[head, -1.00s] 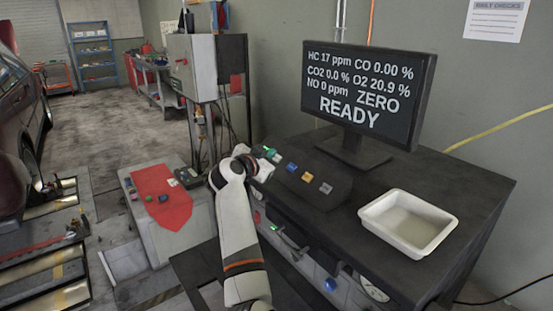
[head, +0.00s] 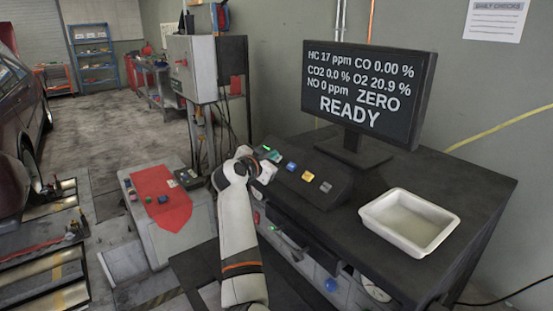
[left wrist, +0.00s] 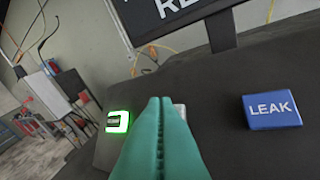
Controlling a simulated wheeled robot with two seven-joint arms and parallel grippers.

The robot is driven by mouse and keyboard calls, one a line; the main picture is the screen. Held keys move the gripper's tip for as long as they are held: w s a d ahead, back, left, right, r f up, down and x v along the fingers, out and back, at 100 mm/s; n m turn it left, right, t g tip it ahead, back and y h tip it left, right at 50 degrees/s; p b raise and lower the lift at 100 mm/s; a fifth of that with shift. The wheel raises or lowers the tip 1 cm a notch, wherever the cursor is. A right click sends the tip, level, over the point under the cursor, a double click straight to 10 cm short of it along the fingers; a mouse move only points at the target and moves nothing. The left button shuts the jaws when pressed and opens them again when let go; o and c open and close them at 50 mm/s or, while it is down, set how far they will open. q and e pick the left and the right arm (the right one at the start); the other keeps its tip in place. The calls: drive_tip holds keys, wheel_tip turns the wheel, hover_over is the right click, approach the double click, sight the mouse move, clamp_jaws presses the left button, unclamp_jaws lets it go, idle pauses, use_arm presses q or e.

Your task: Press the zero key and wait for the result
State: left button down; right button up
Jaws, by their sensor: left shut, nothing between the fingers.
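The key panel (head: 326,206) slopes in front of the monitor. It carries a green-lit key (left wrist: 118,122), a blue LEAK key (left wrist: 271,110), a yellow key (head: 308,176) and a grey key (head: 326,187). My left gripper (head: 272,157) is shut and empty at the panel's left end. In the left wrist view its teal fingers (left wrist: 160,103) point between the green-lit key and the LEAK key. They hide most of a pale key (left wrist: 181,110); its label and any contact cannot be told. The monitor (head: 362,92) reads ZERO READY, with gas values above. My right gripper is not in view.
A white tray (head: 448,234) sits on the dark bench (head: 460,185) to the right of the panel. A grey cabinet with a red cloth (head: 162,203) stands left of my arm. A car (head: 22,110) is at the far left.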

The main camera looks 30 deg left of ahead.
use_arm(q)
drive_tip(key=shift+w+f, duration=0.1)
drive_tip(key=shift+f, duration=0.1)
drive_tip(key=shift+r, duration=0.1)
idle(0.4)
drive_tip(key=shift+s+a+r+p, duration=0.15)
drive_tip(key=shift+s+r+p, duration=0.2)
drive_tip(key=shift+s+r, duration=0.15)
drive_tip(key=shift+r, duration=0.1)
drive_tip(key=shift+s+r+p, duration=0.1)
drive_tip(key=shift+r+p, duration=0.15)
drive_tip(key=shift+p, duration=0.05)
drive_tip(key=s+r+p, duration=0.1)
drive_tip(key=s+a+r+p, duration=0.1)
drive_tip(key=r, duration=0.1)
drive_tip(key=shift+s+a+r, duration=0.1)
drive_tip(key=shift+s+r, duration=0.05)
drive_tip(key=shift+s, duration=0.2)
idle(0.6)
